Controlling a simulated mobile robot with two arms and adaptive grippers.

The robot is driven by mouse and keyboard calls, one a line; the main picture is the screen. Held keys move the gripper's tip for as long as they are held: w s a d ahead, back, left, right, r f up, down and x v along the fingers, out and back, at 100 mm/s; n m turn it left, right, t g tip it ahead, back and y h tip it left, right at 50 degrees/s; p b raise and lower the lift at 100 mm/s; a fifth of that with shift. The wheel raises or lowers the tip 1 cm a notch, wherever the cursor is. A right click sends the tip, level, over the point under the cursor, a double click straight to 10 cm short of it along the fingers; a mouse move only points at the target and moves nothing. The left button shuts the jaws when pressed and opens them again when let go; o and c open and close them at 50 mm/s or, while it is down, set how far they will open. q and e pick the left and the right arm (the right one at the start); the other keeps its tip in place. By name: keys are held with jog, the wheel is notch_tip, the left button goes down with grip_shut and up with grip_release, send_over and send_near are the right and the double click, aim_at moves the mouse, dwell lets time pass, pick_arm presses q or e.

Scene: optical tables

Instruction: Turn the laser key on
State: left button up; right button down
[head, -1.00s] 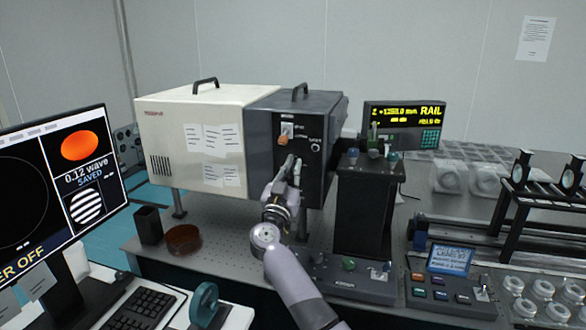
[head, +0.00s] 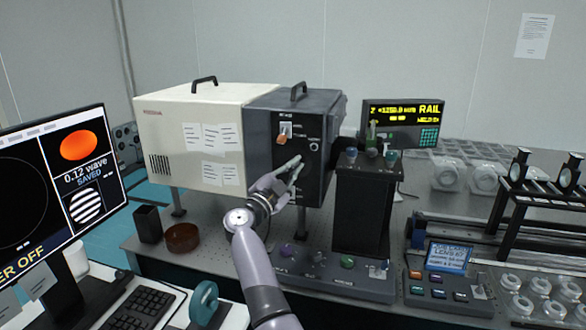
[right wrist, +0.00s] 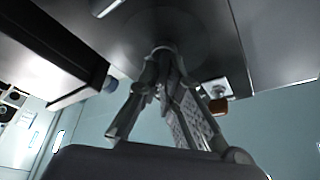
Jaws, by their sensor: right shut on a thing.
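The laser unit is a box with a cream body (head: 190,140) and a dark front section (head: 262,150) on short legs. Its black control panel (head: 312,185) carries a white-plated switch with an orange part (head: 284,133) near the top. My right gripper (head: 298,163) is at the middle of this panel, below that switch. In the right wrist view its fingertips (right wrist: 163,52) come together at a dark round plate (right wrist: 166,28) on the panel. It is shut on the laser key, which the fingers mostly hide. My left gripper is not in view.
A dark tower (head: 362,205) with small knobs on top stands close right of the gripper. A rail display (head: 403,115) is behind it. A brown round dish (head: 182,238) and a black cup (head: 148,224) are at left. A monitor (head: 55,190) reads "ER OFF".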

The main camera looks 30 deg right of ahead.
jog(key=shift+f+m+g+y, duration=0.1)
jog(key=shift+m+g+y, duration=0.35)
jog(key=shift+m, duration=1.1)
jog(key=shift+f+m+g+y, duration=0.15)
jog(key=shift+m+g, duration=0.4)
jog(key=shift+m, duration=0.95)
jog(key=shift+f+m+g+y, duration=0.1)
jog(key=shift+m+g+y, duration=0.35)
jog(key=shift+m, duration=1.1)
jog(key=c, duration=1.8)
grip_release()
jog(key=shift+o, duration=0.2)
jog(key=shift+r, duration=0.1)
jog(key=shift+d, duration=0.1)
